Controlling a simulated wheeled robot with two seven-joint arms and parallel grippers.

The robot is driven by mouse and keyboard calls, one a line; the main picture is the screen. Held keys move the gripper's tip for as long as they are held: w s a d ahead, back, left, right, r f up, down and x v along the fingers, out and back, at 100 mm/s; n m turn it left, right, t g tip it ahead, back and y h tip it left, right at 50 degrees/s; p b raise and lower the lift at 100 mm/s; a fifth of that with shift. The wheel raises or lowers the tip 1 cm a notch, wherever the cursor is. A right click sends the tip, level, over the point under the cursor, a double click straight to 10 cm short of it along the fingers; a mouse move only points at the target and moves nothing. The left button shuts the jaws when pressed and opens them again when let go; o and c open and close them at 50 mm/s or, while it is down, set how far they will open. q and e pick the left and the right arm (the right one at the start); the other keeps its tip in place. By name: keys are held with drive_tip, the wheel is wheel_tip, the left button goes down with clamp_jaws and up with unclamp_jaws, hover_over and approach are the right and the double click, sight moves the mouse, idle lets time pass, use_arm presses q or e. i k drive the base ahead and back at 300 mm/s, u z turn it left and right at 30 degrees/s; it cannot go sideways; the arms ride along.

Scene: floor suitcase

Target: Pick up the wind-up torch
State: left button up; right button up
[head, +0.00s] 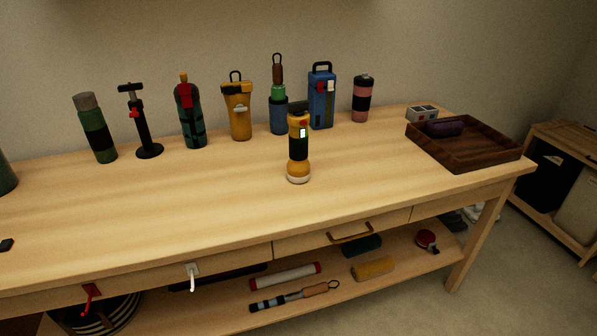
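A yellow and black torch (298,150) stands upright on the wooden workbench (210,205), nearer the front than the row behind it. It has a red button near its top, a small lit green display and a flared yellow foot with a pale rim. It looks like the wind-up torch, though no crank is clear. It partly overlaps a blue and green bottle-like item (278,115) with a brown looped top behind it. Neither of my grippers is in view.
A yellow looped-top container (237,110), blue handled case (321,100), black pump-like stand (145,130) and several bottles line the back. A dark tray (475,152) holding a purple item (445,127) sits right. The bench is clear left and right of the torch.

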sight(297, 166)
drive_tip(key=z, duration=1.1)
drive_tip(key=i, duration=0.45)
drive_tip(key=u, duration=1.85)
